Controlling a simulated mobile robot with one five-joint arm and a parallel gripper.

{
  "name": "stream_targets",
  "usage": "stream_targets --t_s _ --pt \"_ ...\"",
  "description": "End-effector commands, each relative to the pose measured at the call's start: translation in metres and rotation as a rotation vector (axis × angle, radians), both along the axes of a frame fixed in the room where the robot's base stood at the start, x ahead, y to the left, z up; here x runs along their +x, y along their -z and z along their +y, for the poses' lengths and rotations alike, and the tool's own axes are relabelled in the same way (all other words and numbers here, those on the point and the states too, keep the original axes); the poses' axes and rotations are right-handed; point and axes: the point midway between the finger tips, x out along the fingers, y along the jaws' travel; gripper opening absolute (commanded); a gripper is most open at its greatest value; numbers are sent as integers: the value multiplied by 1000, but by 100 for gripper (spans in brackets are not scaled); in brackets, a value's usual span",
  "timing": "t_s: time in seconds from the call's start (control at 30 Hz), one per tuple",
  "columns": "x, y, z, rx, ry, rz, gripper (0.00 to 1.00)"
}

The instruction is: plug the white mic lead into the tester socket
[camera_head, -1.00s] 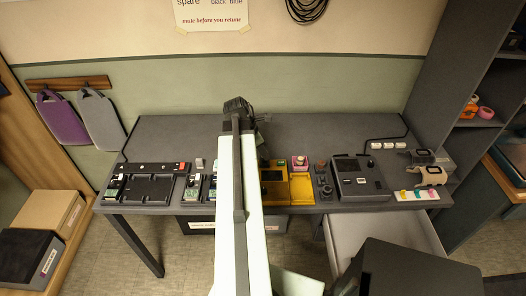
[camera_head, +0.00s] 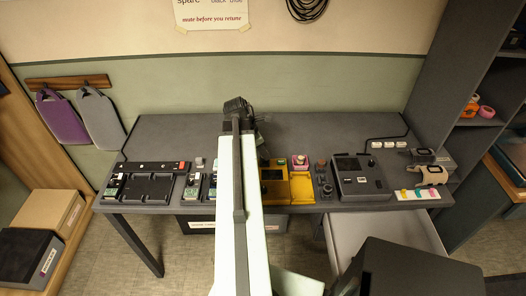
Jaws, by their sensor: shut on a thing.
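My arm rises through the middle of the view, and its dark upper joint stands over the desk. My gripper cannot be made out; it seems hidden behind the arm. I do not see the white mic lead. A dark grey unit (camera_head: 361,179) with a screen and buttons stands further right. Which of them is the tester I cannot tell, and no socket is clear at this size.
A black dock (camera_head: 150,188) with a small green-faced device lies at the left of the grey desk (camera_head: 330,137). Small devices stand beside my arm. A pink-topped item (camera_head: 299,162) is by the yellow unit. Headset-like items (camera_head: 431,174) are at the right. The back of the desk is mostly clear.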

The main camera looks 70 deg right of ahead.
Motion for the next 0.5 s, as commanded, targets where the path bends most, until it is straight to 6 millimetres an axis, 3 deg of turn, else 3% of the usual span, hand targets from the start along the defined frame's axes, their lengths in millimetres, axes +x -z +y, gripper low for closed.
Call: stream_targets --t_s 0.5 --pt "0 9 0 0 0 0 0"
